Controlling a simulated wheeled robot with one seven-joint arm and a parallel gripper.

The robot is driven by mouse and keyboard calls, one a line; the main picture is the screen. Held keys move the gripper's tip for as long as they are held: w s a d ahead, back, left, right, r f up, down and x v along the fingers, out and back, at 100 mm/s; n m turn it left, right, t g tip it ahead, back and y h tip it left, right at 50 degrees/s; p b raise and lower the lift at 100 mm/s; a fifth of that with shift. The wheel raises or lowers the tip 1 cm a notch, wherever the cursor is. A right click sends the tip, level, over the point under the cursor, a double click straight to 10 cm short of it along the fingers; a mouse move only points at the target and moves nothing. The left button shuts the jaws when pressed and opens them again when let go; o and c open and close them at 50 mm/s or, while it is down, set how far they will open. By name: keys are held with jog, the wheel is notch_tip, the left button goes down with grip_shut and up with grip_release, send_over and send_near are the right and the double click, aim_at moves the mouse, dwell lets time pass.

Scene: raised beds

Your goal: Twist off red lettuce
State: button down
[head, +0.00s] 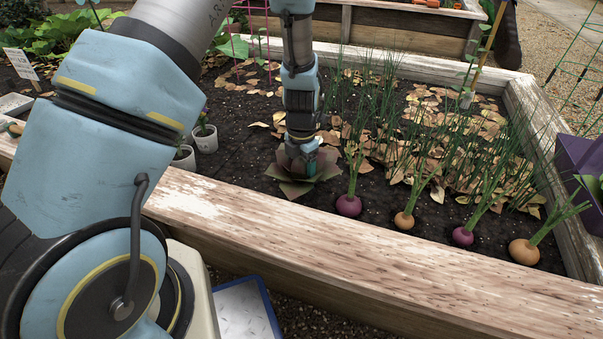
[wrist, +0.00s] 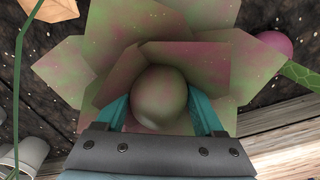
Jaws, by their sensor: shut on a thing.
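The red lettuce (head: 293,188) sits low on the soil near the bed's front board, its reddish-green leaves spread out under my gripper (head: 300,160). In the wrist view the lettuce (wrist: 205,65) shows broad leaves speckled pink and green around a round heart (wrist: 158,97). My gripper (wrist: 160,110) points down, with one teal finger on each side of the heart, and is shut on it. The base of the lettuce is hidden by its leaves.
Purple and orange onions (head: 348,205) with tall green tops grow to the right. White pots (head: 205,138) stand to the left. The wooden front board (head: 330,245) runs close by. A purple crate (head: 578,165) is at the far right. Dry leaves litter the soil.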

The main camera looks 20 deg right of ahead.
aim_at(302, 159)
jog(key=shift+n, duration=0.3)
jog(key=shift+r+p, duration=0.1)
jog(key=shift+p, duration=0.2)
jog(key=shift+r+p, duration=3.45)
jog(key=shift+p, duration=0.2)
